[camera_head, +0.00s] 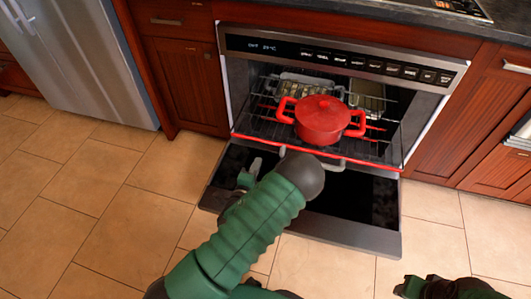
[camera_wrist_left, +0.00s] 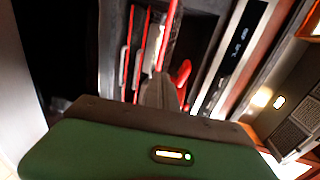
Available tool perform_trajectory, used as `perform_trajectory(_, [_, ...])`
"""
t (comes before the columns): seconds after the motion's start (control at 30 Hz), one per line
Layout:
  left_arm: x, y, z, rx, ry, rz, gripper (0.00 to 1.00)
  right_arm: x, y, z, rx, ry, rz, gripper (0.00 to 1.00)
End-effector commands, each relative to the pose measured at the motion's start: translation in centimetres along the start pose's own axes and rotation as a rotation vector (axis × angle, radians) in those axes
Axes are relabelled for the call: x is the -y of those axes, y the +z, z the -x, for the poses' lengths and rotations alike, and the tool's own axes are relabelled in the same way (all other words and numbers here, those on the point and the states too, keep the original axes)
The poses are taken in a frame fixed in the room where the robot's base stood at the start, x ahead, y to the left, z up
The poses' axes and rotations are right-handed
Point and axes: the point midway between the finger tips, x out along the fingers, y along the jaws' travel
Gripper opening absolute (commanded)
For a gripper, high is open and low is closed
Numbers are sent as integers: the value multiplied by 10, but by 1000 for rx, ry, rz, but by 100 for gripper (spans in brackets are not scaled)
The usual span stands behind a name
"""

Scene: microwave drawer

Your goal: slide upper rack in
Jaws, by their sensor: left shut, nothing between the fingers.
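The oven (camera_head: 340,60) stands open with its door (camera_head: 330,235) folded down. The upper rack (camera_head: 300,148) has a red front edge and carries a red lidded pot (camera_head: 322,120). A grey handle (camera_head: 338,162) shows below the red edge, partly hidden by my left arm. My left gripper (camera_head: 250,170) is shut and empty over the left part of the door, in front of and below the rack. In the left wrist view its fingers (camera_wrist_left: 161,90) point toward red rack bars (camera_wrist_left: 131,50) with grey handles, and the pot (camera_wrist_left: 183,73) is beyond. I cannot tell whether they touch. My right gripper (camera_head: 440,288) is dark at the lower right.
A metal tray (camera_head: 305,88) with food sits deeper in the oven, and another (camera_head: 367,97) is at its right. Wooden cabinets (camera_head: 185,70) flank the oven. A steel fridge (camera_head: 85,60) is at the left. The tiled floor (camera_head: 70,215) is clear.

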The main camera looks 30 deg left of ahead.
Motion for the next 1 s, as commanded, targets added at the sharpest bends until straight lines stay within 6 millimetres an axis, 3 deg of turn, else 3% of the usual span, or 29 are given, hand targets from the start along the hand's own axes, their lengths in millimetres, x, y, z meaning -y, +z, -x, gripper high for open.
perform_trajectory(0.2, [-4,0,-50,0,-5,3,0,0,6,-24,1,0,0,43])
perform_trajectory(0.4, [-4,0,-85,-1,-2,3,0,0,10,-40,1,0,0,43])
perform_trajectory(0.57, [-2,0,-97,0,0,3,0,0,11,-44,1,0,0,43])
perform_trajectory(1.0, [0,0,-100,0,1,3,0,0,11,-43,1,0,0,43])
